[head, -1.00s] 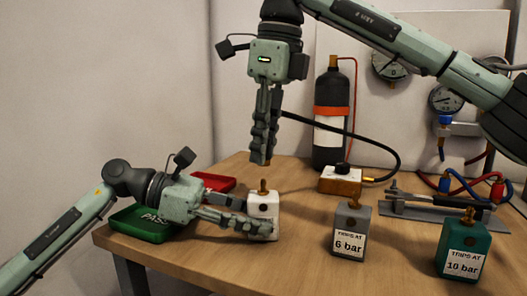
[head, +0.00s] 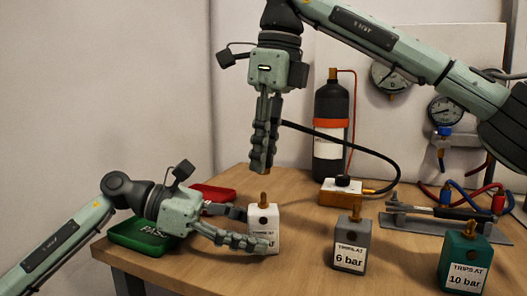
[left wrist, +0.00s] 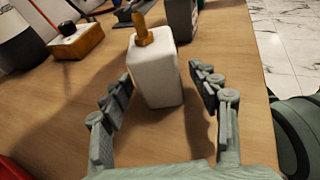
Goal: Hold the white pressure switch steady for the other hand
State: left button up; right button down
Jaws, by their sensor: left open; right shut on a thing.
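The white pressure switch (head: 264,232) stands upright near the table's left front, with a brass fitting (head: 264,198) on top. My left gripper (head: 252,229) is open around it, low over the table. In the left wrist view the switch (left wrist: 155,75) stands between the spread fingers (left wrist: 163,98), with gaps visible on both sides. Most of that end is hidden.
A grey 6 bar switch (head: 350,245) and a teal 10 bar switch (head: 465,262) stand to the right. A green PASS tray (head: 143,240) and a red tray (head: 212,192) lie left. Behind are a wooden-sided box (head: 341,193), a black bottle (head: 331,105) and gauges (head: 447,111).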

pick_arm(q)
jog(key=v, duration=1.1)
jog(key=shift+a+r, duration=0.1)
jog(key=shift+a, duration=0.3)
jog(key=shift+r, duration=0.15)
pick_arm(e)
jog(key=shift+r, duration=0.1)
jog(key=shift+r+p, duration=1.8)
jog(key=shift+p, duration=0.05)
pick_arm(q)
notch_tip(320, 180, up, 7)
jog(key=shift+d, duration=0.1)
pick_arm(e)
jog(key=shift+d+f, duration=0.1)
jog(key=shift+f, duration=0.05)
